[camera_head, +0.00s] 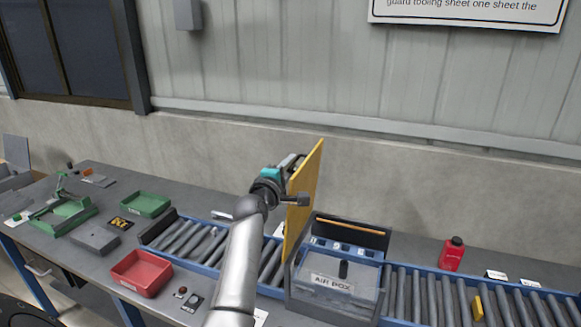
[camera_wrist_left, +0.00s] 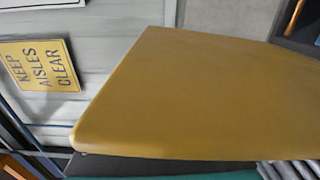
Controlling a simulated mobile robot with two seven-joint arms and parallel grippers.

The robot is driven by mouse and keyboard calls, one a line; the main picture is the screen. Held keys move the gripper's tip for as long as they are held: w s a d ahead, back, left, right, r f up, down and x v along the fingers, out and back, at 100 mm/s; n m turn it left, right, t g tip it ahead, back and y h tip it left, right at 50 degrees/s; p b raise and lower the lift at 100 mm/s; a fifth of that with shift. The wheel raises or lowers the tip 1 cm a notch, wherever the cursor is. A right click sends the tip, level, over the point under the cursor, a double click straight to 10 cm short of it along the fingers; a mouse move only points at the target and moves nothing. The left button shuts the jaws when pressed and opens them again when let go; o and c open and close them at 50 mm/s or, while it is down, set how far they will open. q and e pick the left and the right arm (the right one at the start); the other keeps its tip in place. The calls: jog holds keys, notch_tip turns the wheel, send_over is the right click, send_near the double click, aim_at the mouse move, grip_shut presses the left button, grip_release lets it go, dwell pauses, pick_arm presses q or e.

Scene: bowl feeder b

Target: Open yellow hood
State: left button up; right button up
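The yellow hood (camera_head: 305,197) stands steeply raised at the left side of the grey box (camera_head: 335,292) in the head view, nearly edge-on. The box's top is uncovered, showing its clear, labelled front and a blue-edged inside. My left gripper (camera_head: 292,163) is at the left face of the hood, close to its upper part. Its fingers are too small and partly hidden, so I cannot tell whether they are open or touch the hood. In the left wrist view the hood's broad yellow face (camera_wrist_left: 190,95) fills most of the picture; no fingertips show. My right gripper is not in view.
A roller conveyor (camera_head: 440,300) runs through the box's place. A red bottle (camera_head: 451,254) stands behind it at the right. A red tray (camera_head: 141,273), a green tray (camera_head: 146,205) and a green fixture (camera_head: 63,215) are on the table at the left. A wall is behind.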

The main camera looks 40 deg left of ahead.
pick_arm(q)
jog(key=o, duration=0.4)
jog(key=shift+c, duration=0.2)
jog(key=shift+s+d, duration=0.1)
jog(key=shift+s, duration=0.1)
jog(key=v, duration=1.4)
jog(key=shift+s+b, duration=0.35)
jog(key=shift+d, duration=0.1)
